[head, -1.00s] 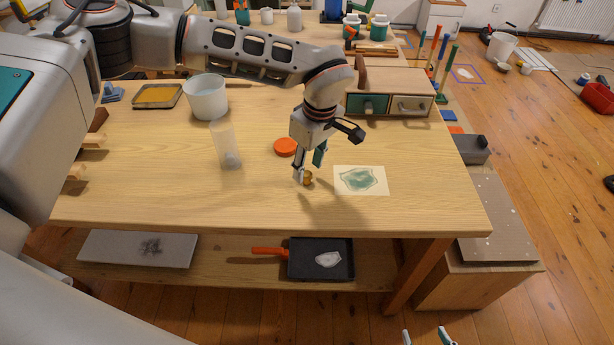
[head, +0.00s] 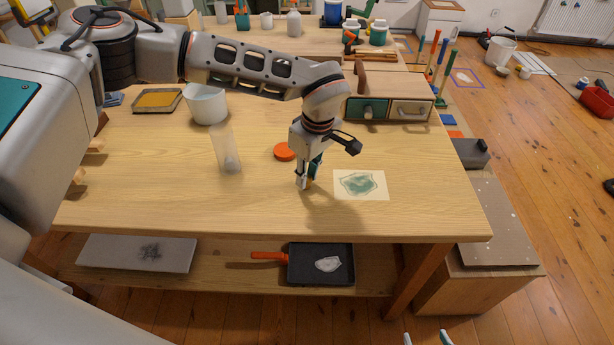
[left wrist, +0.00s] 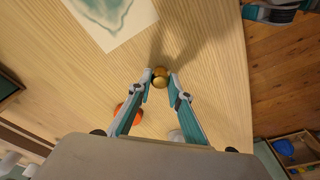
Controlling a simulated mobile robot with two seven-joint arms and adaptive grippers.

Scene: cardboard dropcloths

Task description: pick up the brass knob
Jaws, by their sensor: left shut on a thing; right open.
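The brass knob (left wrist: 160,77) is a small round golden piece between the fingertips of my left gripper (left wrist: 161,80) in the left wrist view. In the head view the left gripper (head: 305,183) points down at the tabletop, shut on the knob (head: 308,184), which is mostly hidden by the fingers. The knob is at or very near the wood; I cannot tell if it touches. My right gripper (head: 428,339) shows only its fingertips at the bottom edge of the head view, apart and empty, away from the table.
A print sheet (head: 361,185) lies right of the left gripper, and an orange lid (head: 285,151) lies behind it. A clear cylinder (head: 228,150) and a white bucket (head: 206,103) stand to the left. The table's front (head: 200,215) is clear.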

